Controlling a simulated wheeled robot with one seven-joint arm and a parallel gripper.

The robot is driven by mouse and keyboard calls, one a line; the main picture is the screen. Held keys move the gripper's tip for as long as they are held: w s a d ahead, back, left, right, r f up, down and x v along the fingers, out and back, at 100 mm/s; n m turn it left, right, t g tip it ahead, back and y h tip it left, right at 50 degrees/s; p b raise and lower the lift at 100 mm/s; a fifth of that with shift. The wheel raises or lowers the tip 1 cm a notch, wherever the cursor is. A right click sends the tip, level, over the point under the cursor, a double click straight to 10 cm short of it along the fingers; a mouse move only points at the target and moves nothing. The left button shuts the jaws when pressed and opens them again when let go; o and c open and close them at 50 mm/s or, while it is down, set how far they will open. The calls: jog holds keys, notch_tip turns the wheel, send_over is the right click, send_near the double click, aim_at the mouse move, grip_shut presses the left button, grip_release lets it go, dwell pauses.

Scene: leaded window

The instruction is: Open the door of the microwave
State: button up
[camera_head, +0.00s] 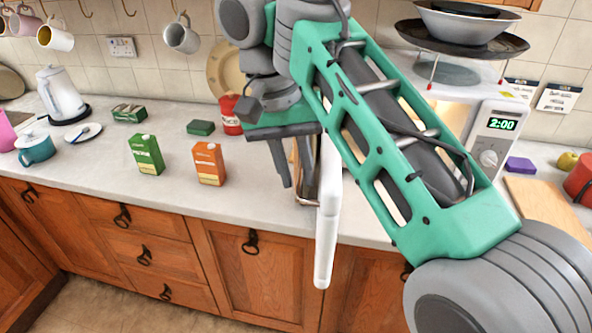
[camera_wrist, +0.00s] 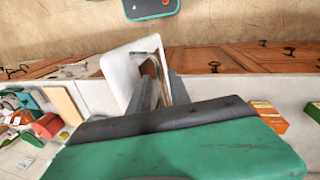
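The white microwave (camera_head: 505,135) stands on the counter at the right, its middle hidden behind my arm. Its display reads 2:00, and a warm-lit part of it shows past my arm. Its white door (camera_head: 327,225) stands swung out from the body, seen nearly edge-on, reaching over the counter's front edge. The door also shows in the wrist view (camera_wrist: 119,77), beside my fingers. My gripper (camera_head: 292,180) is on the left side of the door, fingers pointing down and apart. In the wrist view, the gripper's (camera_wrist: 162,82) fingers are close to the door's handle side; contact is unclear.
A green carton (camera_head: 146,154) and an orange carton (camera_head: 209,163) stand left of my gripper. A red canister (camera_head: 230,114) is behind. A wooden board (camera_head: 545,200) lies at right. Floor is free in front.

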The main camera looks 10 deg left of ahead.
jog(key=shift+o, duration=0.5)
notch_tip(320, 180, up, 8)
jog(key=a+p, duration=0.1)
jog(key=p, duration=0.4)
jog(key=shift+a+f+p, duration=0.2)
jog(key=shift+a+p, duration=0.15)
jog(key=shift+s, duration=0.1)
jog(key=shift+r, duration=0.1)
